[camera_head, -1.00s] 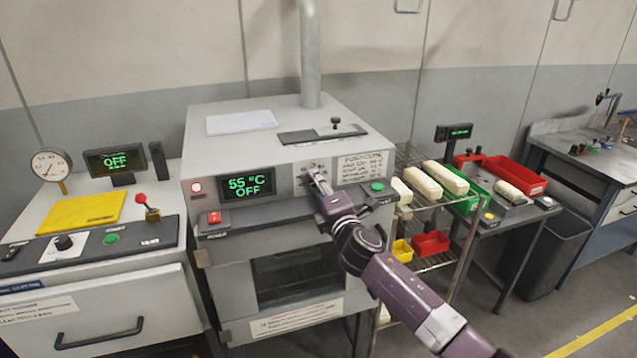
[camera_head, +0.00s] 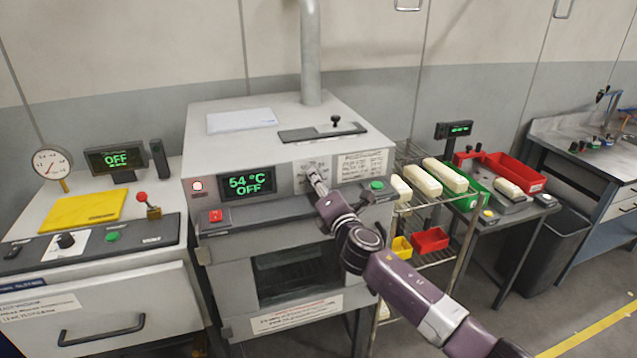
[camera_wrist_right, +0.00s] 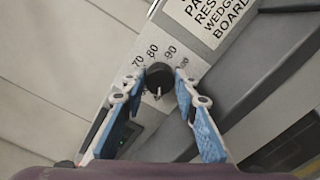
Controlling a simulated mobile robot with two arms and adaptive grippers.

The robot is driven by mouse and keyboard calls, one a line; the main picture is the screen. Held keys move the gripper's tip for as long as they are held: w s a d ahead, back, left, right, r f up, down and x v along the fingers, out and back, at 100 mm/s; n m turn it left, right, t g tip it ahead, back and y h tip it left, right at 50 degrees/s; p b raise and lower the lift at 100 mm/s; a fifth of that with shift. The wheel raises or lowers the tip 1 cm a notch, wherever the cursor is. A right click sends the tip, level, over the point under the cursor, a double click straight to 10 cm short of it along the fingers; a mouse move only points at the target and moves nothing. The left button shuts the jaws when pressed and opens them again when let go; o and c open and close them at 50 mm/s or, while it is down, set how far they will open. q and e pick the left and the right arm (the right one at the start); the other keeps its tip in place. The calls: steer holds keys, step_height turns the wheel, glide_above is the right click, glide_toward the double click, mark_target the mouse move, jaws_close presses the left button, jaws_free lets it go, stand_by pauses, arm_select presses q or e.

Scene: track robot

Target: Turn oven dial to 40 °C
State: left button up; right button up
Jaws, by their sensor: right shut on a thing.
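The oven (camera_head: 210,140) is a grey box with a display (camera_head: 248,185) reading 54 °C and OFF. Its black dial (camera_wrist_right: 159,77) shows in the right wrist view, with scale marks 70, 80 and 90 around it. My right gripper (camera_head: 314,174) reaches the oven's front panel to the right of the display. In the right wrist view its two blue-padded fingers (camera_wrist_right: 158,95) stand on either side of the dial, shut on it. In the head view the gripper mostly hides the dial. My left gripper is not in view.
A red button (camera_head: 215,216) and a green button (camera_head: 377,185) sit on the oven's front ledge. A rack with cream blocks (camera_head: 425,180) and a red bin (camera_head: 430,240) stands close right of my right arm. A control bench (camera_head: 150,260) stands at left.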

steer(key=shift+f, duration=0.15)
steer(key=o, duration=1.2)
steer(key=shift+c, duration=0.2)
steer(key=shift+s, duration=0.1)
steer(key=v, duration=1.2)
